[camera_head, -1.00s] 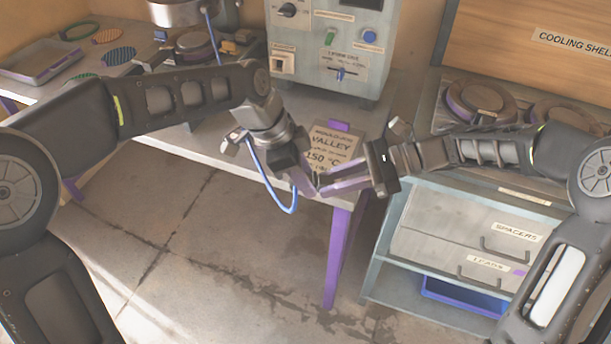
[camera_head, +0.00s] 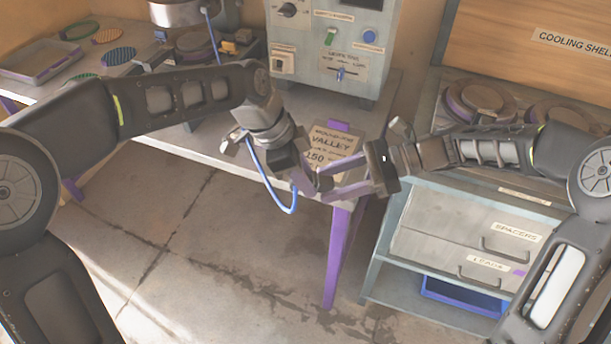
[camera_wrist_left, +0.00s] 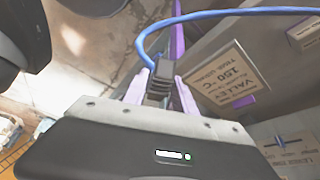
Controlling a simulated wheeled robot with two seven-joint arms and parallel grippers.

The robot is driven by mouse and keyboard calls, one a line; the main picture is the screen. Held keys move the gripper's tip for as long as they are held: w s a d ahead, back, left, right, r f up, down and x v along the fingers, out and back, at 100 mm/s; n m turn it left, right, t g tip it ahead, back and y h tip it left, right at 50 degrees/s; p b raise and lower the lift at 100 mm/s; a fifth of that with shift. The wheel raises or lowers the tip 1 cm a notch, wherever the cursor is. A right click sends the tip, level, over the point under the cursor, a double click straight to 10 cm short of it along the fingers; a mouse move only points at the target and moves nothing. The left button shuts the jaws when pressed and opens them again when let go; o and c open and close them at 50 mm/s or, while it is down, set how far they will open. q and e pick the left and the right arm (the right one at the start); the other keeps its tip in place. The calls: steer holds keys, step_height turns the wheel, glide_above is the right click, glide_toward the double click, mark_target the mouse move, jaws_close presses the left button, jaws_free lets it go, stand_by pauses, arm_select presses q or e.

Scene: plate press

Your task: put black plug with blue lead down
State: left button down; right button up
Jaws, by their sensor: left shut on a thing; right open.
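The black plug (camera_wrist_left: 160,82) is in the left wrist view, gripped between the purple fingers of my left gripper (camera_wrist_left: 160,92). Its blue lead (camera_wrist_left: 225,13) runs off to the right there. In the head view my left gripper (camera_head: 306,180) is in front of the bench's front edge, and the blue lead (camera_head: 278,203) hangs in a loop below it. The plug is hard to make out in that view. My right gripper (camera_head: 328,178) is open, its purple fingers spread close to the left gripper's fingertips. I cannot tell whether they touch.
A bench (camera_head: 225,160) holds a control box (camera_head: 335,45) and a "150 °C" sign (camera_head: 333,140). A purple bench leg (camera_head: 336,255) stands below. At right is a drawer cabinet (camera_head: 455,235) with round plates (camera_head: 480,100) on top. The floor (camera_head: 190,250) in front is clear.

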steer(key=shift+d, duration=0.15)
steer(key=s+v, duration=0.1)
steer(key=v, duration=1)
steer(key=shift+w+d+r, duration=0.25)
steer(key=shift+w+d, duration=0.05)
steer(key=shift+w, duration=0.2)
